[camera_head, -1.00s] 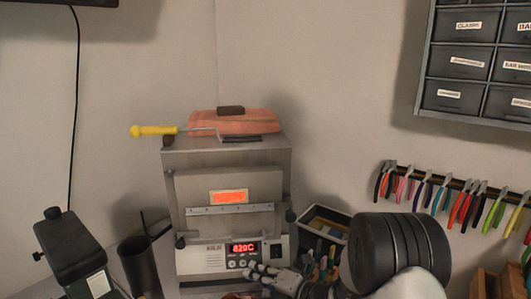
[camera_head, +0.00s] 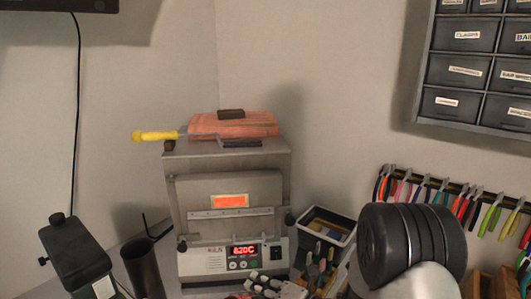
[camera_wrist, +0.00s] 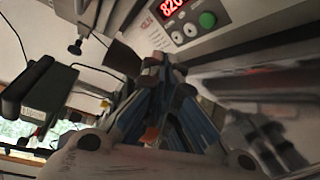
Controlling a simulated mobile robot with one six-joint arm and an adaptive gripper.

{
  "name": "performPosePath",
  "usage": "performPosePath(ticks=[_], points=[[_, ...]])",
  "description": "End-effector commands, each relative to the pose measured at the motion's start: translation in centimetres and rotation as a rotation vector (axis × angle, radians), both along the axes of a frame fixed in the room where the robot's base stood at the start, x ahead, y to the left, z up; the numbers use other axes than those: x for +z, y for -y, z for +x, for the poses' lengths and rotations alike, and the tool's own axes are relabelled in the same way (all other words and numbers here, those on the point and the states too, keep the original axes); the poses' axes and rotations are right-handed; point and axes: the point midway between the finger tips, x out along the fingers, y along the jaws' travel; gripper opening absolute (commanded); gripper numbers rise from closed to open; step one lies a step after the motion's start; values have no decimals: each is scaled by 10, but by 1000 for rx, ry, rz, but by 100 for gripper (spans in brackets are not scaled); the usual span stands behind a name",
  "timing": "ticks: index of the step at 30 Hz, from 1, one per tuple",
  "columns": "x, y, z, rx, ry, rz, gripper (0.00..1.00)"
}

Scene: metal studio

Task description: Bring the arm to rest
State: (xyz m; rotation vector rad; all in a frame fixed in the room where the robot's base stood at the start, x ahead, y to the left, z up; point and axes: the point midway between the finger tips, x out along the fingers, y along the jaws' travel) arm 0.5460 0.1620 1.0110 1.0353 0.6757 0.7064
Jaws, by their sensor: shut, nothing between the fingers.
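My gripper (camera_head: 264,284) is low in the head view, in front of the lower part of a small grey kiln (camera_head: 230,182). My arm reaches it from the right. In the wrist view, the fingertips of my gripper (camera_wrist: 158,62) are together with nothing between them. The kiln's control panel (camera_wrist: 205,38) shows close behind them there. The kiln's red display reads about 820C in the head view. The lower part of my gripper is cut off by the bottom edge of the head view.
A bin of tools (camera_head: 326,228) is right. Pliers (camera_head: 437,192) hang on the wall below labelled drawers (camera_head: 460,72).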

Motion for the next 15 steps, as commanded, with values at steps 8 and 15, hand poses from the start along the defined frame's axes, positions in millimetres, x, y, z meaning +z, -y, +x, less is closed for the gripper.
performPosePath(ticks=[8, 15], points=[[47, -25, -39, 218, 208, -161, 0], [105, -42, -155, 743, 763, -590, 0]])
